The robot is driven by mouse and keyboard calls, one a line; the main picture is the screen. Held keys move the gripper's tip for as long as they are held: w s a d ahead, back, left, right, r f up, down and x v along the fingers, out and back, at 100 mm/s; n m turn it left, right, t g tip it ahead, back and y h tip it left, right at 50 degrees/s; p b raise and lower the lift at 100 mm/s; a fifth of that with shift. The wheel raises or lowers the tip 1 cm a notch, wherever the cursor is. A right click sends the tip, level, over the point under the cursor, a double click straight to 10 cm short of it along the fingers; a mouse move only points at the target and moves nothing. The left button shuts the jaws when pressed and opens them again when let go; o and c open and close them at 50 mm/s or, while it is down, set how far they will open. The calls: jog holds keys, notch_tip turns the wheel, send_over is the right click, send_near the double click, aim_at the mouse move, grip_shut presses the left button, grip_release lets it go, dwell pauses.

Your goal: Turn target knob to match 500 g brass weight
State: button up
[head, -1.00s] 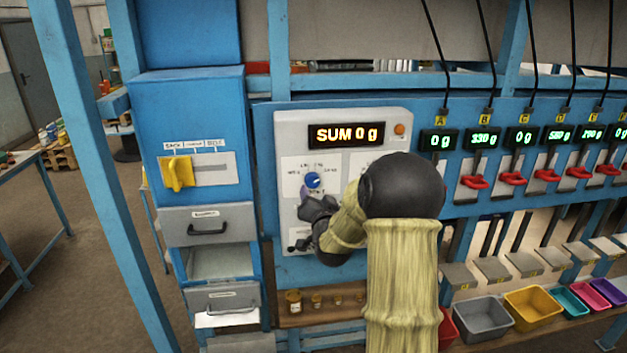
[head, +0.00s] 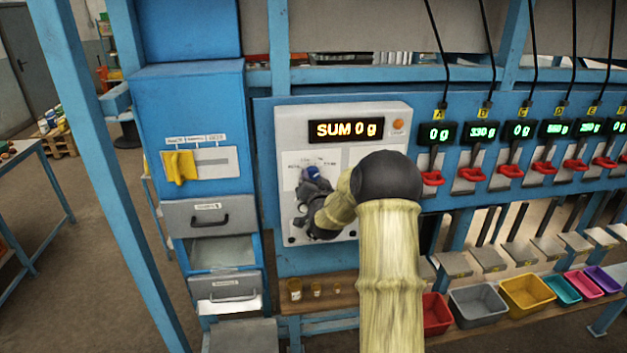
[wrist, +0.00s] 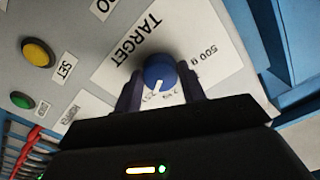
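The target knob is blue with a white pointer mark (wrist: 160,72), on a white plate reading TARGET (wrist: 140,40) with a 500 g label at one side. In the wrist view its pointer faces down toward my palm, not at the 500 g label. In the head view the knob (head: 311,174) is partly hidden by my gripper (head: 318,182). My gripper's dark fingers (wrist: 161,80) stand on either side of the knob, very close to it; whether they press on it cannot be told. Small brass weights (head: 295,290) stand on the shelf below; their markings are unreadable.
The panel display (head: 346,130) reads SUM 0 g. A yellow button (wrist: 38,53) is beside the target plate. A blue cabinet with a yellow handle (head: 180,167) stands left. Scale displays with red levers (head: 432,177) and coloured bins (head: 478,303) are right.

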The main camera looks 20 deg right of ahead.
jog(key=shift+c, duration=1.4)
